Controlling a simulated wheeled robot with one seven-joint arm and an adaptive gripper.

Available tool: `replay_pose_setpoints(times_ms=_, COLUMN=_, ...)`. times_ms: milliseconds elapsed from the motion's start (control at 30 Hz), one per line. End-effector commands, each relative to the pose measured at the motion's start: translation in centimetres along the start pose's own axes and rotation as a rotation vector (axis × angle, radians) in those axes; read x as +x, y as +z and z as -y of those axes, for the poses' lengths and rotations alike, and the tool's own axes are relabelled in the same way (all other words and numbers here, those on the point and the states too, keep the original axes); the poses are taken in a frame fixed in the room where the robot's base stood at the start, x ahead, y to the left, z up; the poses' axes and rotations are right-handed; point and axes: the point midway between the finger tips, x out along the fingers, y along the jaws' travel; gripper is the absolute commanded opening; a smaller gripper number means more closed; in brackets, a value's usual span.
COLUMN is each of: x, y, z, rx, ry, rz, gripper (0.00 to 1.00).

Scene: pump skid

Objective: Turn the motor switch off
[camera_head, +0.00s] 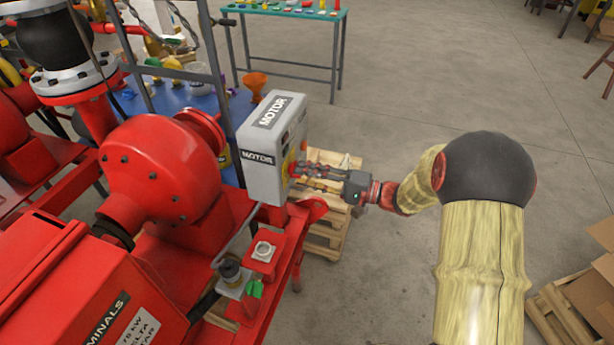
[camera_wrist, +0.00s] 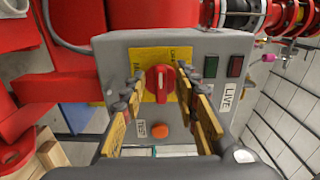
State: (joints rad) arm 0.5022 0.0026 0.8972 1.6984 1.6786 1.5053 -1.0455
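The grey motor box (camera_head: 274,140), labelled MOTOR, stands upright on the red skid. Its switch face is turned to the right in the head view. In the wrist view, the motor switch (camera_wrist: 160,82) is a red rotary knob on a yellow plate (camera_wrist: 151,57). Its grip bar runs roughly up and down in that picture. My gripper (camera_head: 305,170) reaches the box face from the right; it also shows in the wrist view (camera_wrist: 161,92). Its fingers are apart, one on each side of the knob. I cannot tell whether they touch it.
The box face also carries a dark green lamp (camera_wrist: 210,67), a dark red lamp (camera_wrist: 236,66) and an orange button (camera_wrist: 160,131). Pipes and the red pump (camera_head: 160,170) lie left of the box. A wooden pallet (camera_head: 330,235) lies below. Open floor (camera_head: 420,70) is to the right.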

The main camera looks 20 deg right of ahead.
Motion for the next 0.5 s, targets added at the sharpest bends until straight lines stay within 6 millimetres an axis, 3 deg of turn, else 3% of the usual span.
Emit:
replay_pose_setpoints(times_ms=267, x=-1.4, y=-0.1, z=0.0, rx=-0.001, ry=-0.001, rz=-0.002, gripper=0.30)
replay_pose_setpoints(times_ms=500, x=-6.2, y=-0.1, z=0.0, rx=0.000, ry=0.000, rz=-0.005, gripper=0.30)
